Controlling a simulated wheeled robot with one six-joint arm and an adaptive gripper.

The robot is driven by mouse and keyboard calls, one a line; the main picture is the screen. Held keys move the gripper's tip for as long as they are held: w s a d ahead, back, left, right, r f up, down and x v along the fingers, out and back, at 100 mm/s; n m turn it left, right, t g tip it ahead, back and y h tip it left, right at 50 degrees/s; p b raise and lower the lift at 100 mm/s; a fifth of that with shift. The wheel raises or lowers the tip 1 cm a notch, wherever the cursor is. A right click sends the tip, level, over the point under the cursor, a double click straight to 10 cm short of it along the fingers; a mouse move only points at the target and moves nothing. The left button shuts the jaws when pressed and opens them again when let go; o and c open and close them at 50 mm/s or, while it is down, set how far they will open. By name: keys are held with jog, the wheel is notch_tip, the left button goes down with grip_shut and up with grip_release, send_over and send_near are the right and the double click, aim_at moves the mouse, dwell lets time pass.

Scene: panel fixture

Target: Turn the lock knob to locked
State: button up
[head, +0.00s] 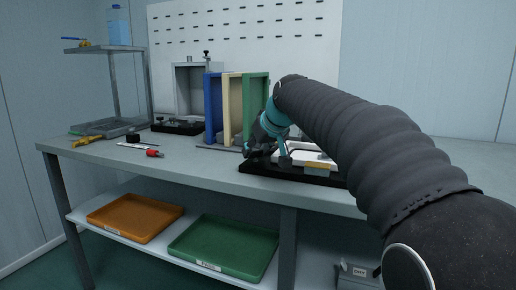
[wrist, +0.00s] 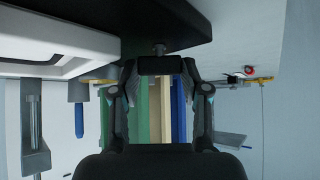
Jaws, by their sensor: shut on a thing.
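The lock knob (wrist: 160,66) is a dark block on a short metal stem in the wrist view. The stem meets the edge of a black base (wrist: 100,30). My gripper (wrist: 160,72) has one finger on each side of the knob and is shut on it. In the head view my gripper (head: 262,151) is low at the left end of the black base (head: 290,171), which carries a white frame (head: 314,158). The knob is hidden there behind my gripper and arm. No lock marking shows, so I cannot tell which way the knob is set.
Blue, cream and green upright panels (head: 212,108) stand just behind my gripper. A grey frame on a black base (head: 180,127) stands farther left. A red-handled tool (head: 154,153) lies on the bench (head: 200,166). Orange (head: 135,218) and green (head: 222,248) trays sit on the lower shelf.

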jog(key=m+h, duration=0.1)
jog(key=m+h+p, duration=0.1)
jog(key=m, duration=0.1)
jog(key=m+t+h, duration=0.1)
jog(key=shift+s+a+r+p, duration=0.1)
jog(key=shift+a+p, duration=0.2)
jog(key=m+h, duration=0.4)
jog(key=m, duration=0.1)
jog(key=shift+a+m+p, duration=0.1)
jog(key=shift+m+p, duration=0.2)
jog(key=shift+m, duration=0.1)
jog(key=shift+h, duration=0.3)
jog(key=o, duration=1.1)
jog(key=shift+o, duration=0.2)
jog(key=v, duration=1.1)
jog(key=shift+s+r, duration=0.2)
jog(key=shift+r, duration=0.2)
jog(key=shift+a, duration=0.1)
